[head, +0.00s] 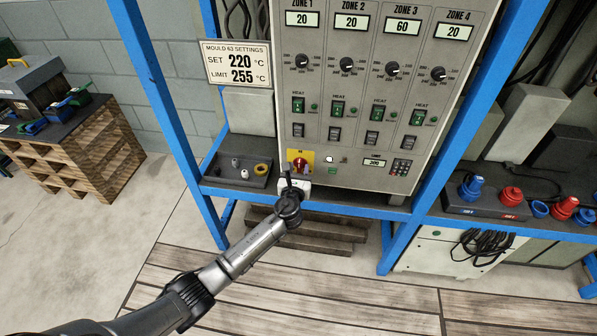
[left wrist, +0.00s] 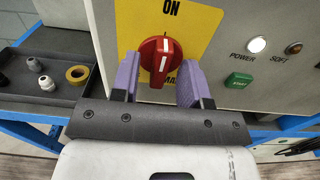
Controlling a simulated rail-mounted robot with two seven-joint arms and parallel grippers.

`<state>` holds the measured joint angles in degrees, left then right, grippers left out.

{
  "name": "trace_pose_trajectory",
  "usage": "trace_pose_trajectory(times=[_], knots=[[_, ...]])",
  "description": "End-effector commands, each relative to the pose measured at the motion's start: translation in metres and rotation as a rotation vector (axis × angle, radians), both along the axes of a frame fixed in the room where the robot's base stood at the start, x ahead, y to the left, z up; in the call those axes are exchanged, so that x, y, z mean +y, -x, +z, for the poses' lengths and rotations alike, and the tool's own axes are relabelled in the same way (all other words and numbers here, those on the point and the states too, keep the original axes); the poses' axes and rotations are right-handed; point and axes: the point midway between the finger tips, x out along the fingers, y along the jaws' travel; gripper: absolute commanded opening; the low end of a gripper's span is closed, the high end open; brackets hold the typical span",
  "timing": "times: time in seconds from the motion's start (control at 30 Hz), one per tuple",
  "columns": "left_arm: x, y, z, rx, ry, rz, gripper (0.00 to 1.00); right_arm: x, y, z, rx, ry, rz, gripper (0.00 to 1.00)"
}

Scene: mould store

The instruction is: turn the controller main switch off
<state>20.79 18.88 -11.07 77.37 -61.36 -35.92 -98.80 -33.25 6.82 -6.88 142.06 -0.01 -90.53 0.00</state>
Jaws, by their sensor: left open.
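The controller main switch is a red rotary knob (left wrist: 161,61) on a yellow plate (left wrist: 193,20) low on the left of the grey controller (head: 345,150). Its white mark stands near upright, towards the word ON, in the left wrist view. The knob (head: 299,164) also shows in the head view, just beyond my left gripper (head: 294,176). In the left wrist view my left gripper (left wrist: 158,82) is open, with one purple finger on each side of the knob. I cannot tell whether either finger touches it. My right gripper is not in view.
A dark tray (head: 236,173) with small fittings and a yellow ring sits left of the switch. Blue frame posts (head: 165,105) flank the controller. A POWER lamp (left wrist: 256,44) and green START button (left wrist: 238,80) are right of the knob. Plugs (head: 470,187) stand at the right.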

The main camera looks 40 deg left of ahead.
Motion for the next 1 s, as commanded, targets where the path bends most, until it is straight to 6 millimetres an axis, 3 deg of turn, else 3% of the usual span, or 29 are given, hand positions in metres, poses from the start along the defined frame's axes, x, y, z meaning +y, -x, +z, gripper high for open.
trace_pose_trajectory(times=[0.27,0.7,1.0], knots=[[0.0005,-0.0007,0.0002,0.000,0.000,0.000,0.41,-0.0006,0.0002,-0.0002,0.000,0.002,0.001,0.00],[0.0003,-0.0006,0.0001,0.000,0.000,0.000,0.00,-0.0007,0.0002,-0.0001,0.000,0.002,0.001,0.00],[0.0003,-0.0005,-0.0001,-0.010,0.017,0.000,0.00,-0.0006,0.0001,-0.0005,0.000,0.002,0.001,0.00]])
